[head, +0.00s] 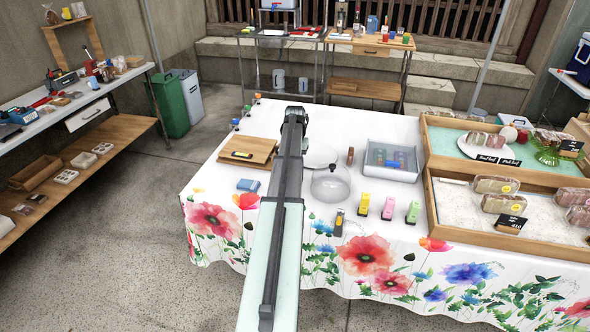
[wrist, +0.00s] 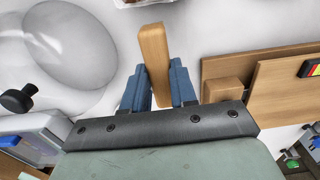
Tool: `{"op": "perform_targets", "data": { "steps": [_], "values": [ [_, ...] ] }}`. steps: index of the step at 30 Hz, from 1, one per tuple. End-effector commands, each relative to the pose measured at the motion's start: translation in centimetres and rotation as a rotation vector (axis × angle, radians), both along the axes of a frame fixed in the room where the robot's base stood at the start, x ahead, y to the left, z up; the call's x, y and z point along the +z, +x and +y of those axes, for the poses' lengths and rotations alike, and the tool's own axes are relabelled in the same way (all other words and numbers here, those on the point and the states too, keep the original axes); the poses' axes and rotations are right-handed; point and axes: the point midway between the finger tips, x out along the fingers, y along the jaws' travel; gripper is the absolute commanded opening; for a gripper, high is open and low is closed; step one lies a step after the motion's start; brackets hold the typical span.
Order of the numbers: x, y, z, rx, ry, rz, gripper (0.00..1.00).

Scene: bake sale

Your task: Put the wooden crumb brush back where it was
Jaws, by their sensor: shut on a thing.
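My gripper (wrist: 158,76) shows in the wrist view with its two blue fingers shut on the wooden crumb brush (wrist: 153,48). The brush is a plain, light-brown wooden piece that sticks out past the fingertips, over the white cloth. Only its wooden part shows; I cannot see any bristles, nor tell whether it touches the table. In the head view my own arm hides the fingers and the brush.
A clear dome (head: 330,185) with a dark knob stands right of my arm, wooden boards (head: 235,160) left. Beyond the dome are a small brown piece (head: 350,156) and a clear-walled bin (head: 391,174). Coloured small items (head: 388,208) line the front; wooden trays (head: 430,150) fill the right.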

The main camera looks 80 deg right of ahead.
Motion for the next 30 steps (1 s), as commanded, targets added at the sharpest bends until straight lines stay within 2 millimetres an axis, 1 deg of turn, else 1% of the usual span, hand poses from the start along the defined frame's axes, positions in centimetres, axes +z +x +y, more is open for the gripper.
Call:
{"op": "perform_targets", "data": {
  "steps": [6,8,20,21,28,30],
  "values": [
    [-2.6,0.0,0.0,0.000,0.002,0.000,0.00],
    [-3.1,0.0,0.0,0.000,0.002,0.000,0.00],
    [-3.5,0.0,0.0,0.001,0.001,0.000,0.00],
    [-3.5,0.0,0.0,0.001,0.001,0.000,0.29],
    [-3.5,0.0,0.0,0.001,0.001,0.000,0.51],
    [-3.5,0.0,0.0,0.000,0.001,0.000,0.52]
  ]
}}
